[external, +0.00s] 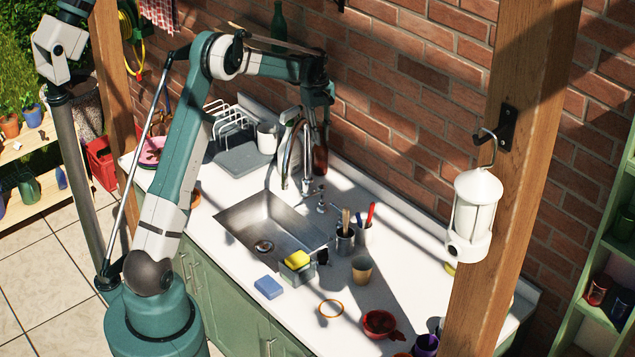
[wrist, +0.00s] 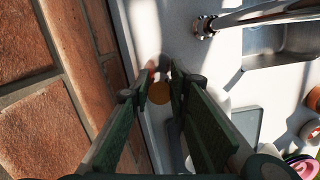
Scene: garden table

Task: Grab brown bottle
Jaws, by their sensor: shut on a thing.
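The brown bottle (external: 320,158) stands upright behind the tall faucet, close to the brick wall, in the external view. Its upper part is hidden by my gripper (external: 321,112), which reaches down over it from above. In the wrist view, a round amber-brown part of the bottle (wrist: 158,93) shows between the two green fingers of my gripper (wrist: 160,82). The fingers are closed on the bottle. Whether its base touches the counter cannot be told.
The faucet (external: 287,155) stands just left of the bottle, with the sink (external: 265,222) in front. A drying rack (external: 232,125) and white mug (external: 267,138) are farther left. Utensil cups (external: 345,240) stand to the right. The brick wall (wrist: 30,90) is close beside my gripper.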

